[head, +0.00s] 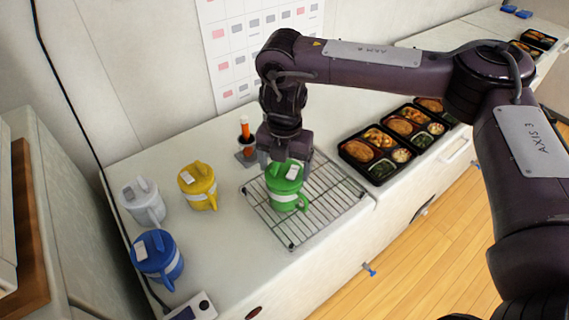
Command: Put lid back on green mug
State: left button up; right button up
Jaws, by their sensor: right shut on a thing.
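The green mug (285,203) stands upright on a wire rack, with a white band around it and its handle at the lower right. A green lid (284,171) with a pale label is at the mug's top; I cannot tell whether it is fully seated or slightly above the rim. My right gripper (283,159) comes down from above and behind and is shut on the green lid. Its fingertips are partly hidden behind the lid. My left gripper is not in view.
A yellow mug (198,187), a white mug (144,204) and a blue mug (158,259), all lidded, stand left of the wire rack (330,212). A holder with an orange item (244,128) is behind. Bento trays (369,156) line the counter right. The counter front edge is near.

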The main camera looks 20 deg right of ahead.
jog(key=shift+p, duration=0.3)
dwell(0.4)
dwell(0.3)
jog(key=o, duration=0.9)
jog(key=shift+r+p, duration=3.5)
jog(key=shift+p, duration=0.4)
jog(key=shift+c, duration=0.4)
grip_shut()
